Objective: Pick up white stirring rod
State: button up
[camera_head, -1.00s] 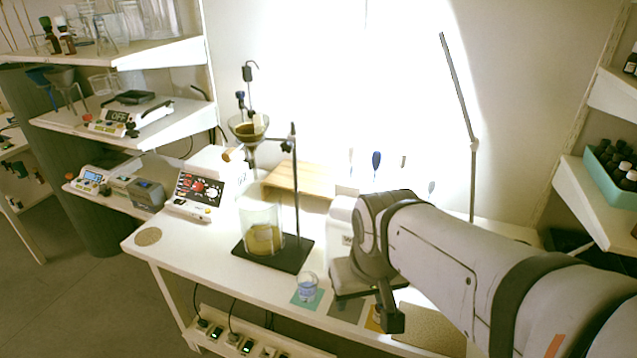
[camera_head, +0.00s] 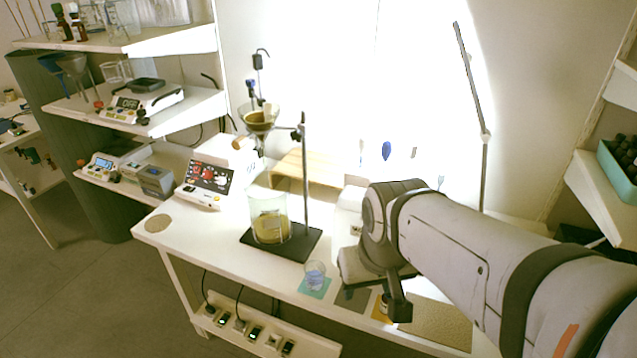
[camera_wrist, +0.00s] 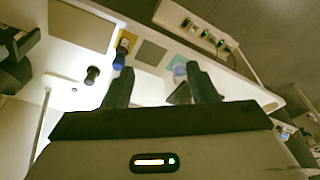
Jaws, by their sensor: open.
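I cannot pick out the white stirring rod for certain in either view. Several thin upright tools stand behind my arm at the back of the bench in the head view, among them a pale one (camera_head: 362,152) and one with a blue paddle-shaped top (camera_head: 386,151). Their lower ends are hidden. My gripper (camera_wrist: 160,70) is open and empty in the wrist view, its two dark fingers apart above the bench front. In the head view my arm covers the right part of the bench.
A small beaker (camera_head: 315,272) stands on a teal square near the front edge. A glass vessel (camera_head: 269,220) stands on a dark stand base beneath a funnel (camera_head: 258,118).

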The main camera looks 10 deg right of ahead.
aim_at(413, 149)
jog(key=u, duration=0.15)
jog(key=k, duration=1.1)
jog(key=z, duration=0.45)
jog(key=i, duration=1)
jog(key=z, duration=0.05)
